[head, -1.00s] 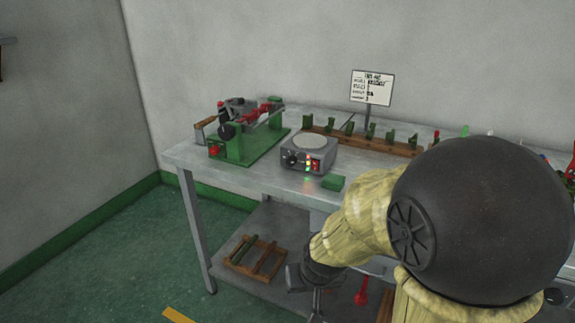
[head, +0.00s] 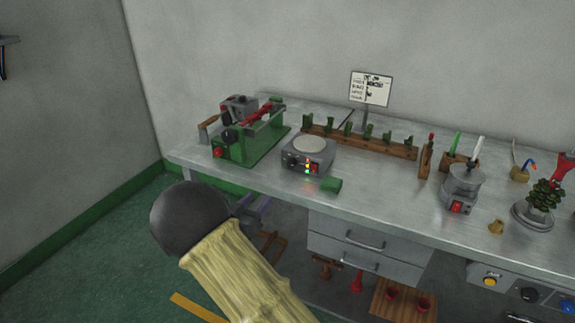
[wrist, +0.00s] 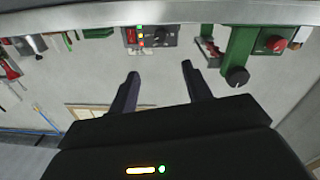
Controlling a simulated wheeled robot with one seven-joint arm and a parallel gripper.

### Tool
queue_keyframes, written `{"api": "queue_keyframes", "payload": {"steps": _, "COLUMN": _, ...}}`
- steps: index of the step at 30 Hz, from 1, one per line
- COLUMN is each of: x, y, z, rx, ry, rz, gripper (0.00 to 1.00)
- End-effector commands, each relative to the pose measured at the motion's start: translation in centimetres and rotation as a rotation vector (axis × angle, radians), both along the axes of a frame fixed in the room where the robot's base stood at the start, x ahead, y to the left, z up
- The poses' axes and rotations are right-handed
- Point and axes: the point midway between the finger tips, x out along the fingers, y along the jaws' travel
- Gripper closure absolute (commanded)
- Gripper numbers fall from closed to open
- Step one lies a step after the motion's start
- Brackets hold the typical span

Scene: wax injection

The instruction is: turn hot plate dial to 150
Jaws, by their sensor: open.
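The hot plate (head: 322,157) is a grey box with a pale round top, standing near the front edge of the metal table. Its dark dial (head: 292,159) is on the front face, left of coloured lights and a red switch. In the wrist view, which looks inverted, the dial (wrist: 160,38) is at the top, beyond my fingertips. My gripper (wrist: 160,71) is open and empty, its two dark fingers apart and not touching the dial. In the head view it is partly hidden behind my arm, below the table edge. The dial's scale is too small to read.
A green machine (head: 236,150) with a red knob stands left of the hot plate. A green block (head: 331,185) lies at its right front. A wooden rack (head: 385,147) with green pieces is behind. The table's front edge (head: 270,190) is close to my gripper.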

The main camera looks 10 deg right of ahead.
Motion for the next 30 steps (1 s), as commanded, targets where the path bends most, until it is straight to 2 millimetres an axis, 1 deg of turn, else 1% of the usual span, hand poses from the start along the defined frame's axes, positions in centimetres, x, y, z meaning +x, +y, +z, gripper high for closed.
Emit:
{"api": "queue_keyframes", "payload": {"steps": 9, "x": 0.0, "y": -0.1, "z": 0.0, "rx": -0.001, "ry": -0.003, "rz": -0.004, "gripper": 0.51}}
{"api": "queue_keyframes", "payload": {"steps": 14, "x": 0.7, "y": -0.7, "z": 0.0, "rx": 0.0, "ry": -0.004, "rz": -0.006, "gripper": 0.51}}
{"api": "queue_keyframes", "payload": {"steps": 20, "x": 2.9, "y": -2.5, "z": 0.0, "rx": -0.001, "ry": -0.005, "rz": -0.006, "gripper": 0.51}}
{"api": "queue_keyframes", "payload": {"steps": 30, "x": 7.6, "y": -6.3, "z": 0.0, "rx": -0.002, "ry": -0.004, "rz": -0.005, "gripper": 0.51}}
